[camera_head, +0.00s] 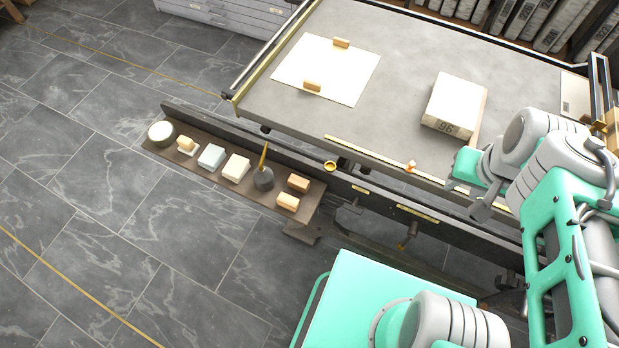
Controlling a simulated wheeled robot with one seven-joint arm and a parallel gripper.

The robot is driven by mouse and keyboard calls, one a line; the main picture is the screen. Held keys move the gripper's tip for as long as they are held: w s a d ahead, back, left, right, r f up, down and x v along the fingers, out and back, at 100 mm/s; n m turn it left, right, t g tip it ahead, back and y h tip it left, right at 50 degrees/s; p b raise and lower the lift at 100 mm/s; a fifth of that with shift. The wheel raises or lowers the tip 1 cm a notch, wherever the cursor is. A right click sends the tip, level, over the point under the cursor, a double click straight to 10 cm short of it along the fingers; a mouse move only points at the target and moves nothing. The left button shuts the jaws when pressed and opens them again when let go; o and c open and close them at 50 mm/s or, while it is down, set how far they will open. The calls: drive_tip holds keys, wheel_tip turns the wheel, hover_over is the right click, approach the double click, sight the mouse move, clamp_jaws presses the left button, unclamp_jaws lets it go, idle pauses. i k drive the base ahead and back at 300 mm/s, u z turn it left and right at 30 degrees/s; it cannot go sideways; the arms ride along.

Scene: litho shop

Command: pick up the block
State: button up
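Several things in view could be the block. A large pale cream block marked "96" (454,103) lies on the grey stone table top, right of the middle. Two small tan blocks, one upper (341,43) and one lower (313,86), sit on a white sheet. Two more tan blocks, one upper (299,183) and one lower (288,202), lie at the right end of the low shelf. My gripper (470,198) is at the table's front edge, lower right of the large block and apart from it. Its fingers are too small and angled to read. I see nothing held.
The white sheet (345,68) lies on the table (390,95). The brown shelf (222,183) holds a round pot (162,134), a brush (186,146), pale blocks (211,157) (236,168) and a dark pot with a stick (263,178). Bare table surrounds the large block's left side.

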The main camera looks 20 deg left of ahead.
sight(299, 184)
drive_tip(key=z, duration=0.05)
drive_tip(key=k, duration=0.3)
drive_tip(key=u, duration=0.7)
drive_tip(key=i, duration=0.3)
drive_tip(key=u, duration=0.75)
drive_tip(key=k, duration=0.5)
drive_tip(key=u, duration=1.55)
drive_tip(key=i, duration=0.45)
drive_tip(key=u, duration=0.25)
